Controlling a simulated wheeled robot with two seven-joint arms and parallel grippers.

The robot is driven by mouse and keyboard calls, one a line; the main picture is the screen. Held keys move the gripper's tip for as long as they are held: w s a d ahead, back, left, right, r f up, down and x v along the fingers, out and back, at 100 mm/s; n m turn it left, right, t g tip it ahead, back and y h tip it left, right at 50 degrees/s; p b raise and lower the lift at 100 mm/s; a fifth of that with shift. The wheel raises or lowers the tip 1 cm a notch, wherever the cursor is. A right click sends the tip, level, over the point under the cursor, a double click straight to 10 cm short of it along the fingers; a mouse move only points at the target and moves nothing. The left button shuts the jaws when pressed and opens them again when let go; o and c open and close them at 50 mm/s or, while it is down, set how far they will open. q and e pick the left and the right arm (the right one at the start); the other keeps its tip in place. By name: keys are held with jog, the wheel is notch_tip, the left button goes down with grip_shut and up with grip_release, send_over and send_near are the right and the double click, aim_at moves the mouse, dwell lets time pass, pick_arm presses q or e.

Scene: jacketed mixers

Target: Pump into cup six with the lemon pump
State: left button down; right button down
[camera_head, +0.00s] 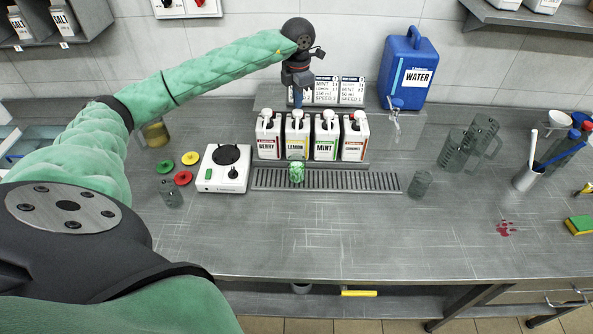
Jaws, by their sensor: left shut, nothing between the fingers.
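The lemon pump bottle (297,139) is white with a yellow-banded label reading LEMON and a pale pump head on top. It stands in a row between the berry bottle (268,137) and the mint bottle (327,138). A small green-patterned cup (296,173) stands on the drain grate in front of the lemon bottle; I cannot read a number on it. My left gripper (298,101) points down, shut and empty, just above the lemon pump head; I cannot tell whether it touches. My right gripper is out of view.
A caramel-coloured-label bottle (354,138) ends the row. Order cards (326,91) stand behind, partly hidden by my gripper. A white hotplate (223,169) is on the left, a blue water container (408,70) at back right, glass jugs (469,145) farther right. The front counter is clear.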

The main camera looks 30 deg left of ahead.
aim_at(297, 111)
pick_arm(q)
jog(key=shift+f, duration=0.1)
jog(key=shift+f+b, duration=1.45)
jog(key=shift+f, duration=0.3)
jog(key=shift+r, duration=0.1)
jog(key=shift+r+p, duration=0.35)
jog(key=shift+r, duration=1.35)
jog(key=shift+r, duration=0.1)
jog(key=shift+r+p, duration=0.65)
jog(key=shift+r, duration=2.25)
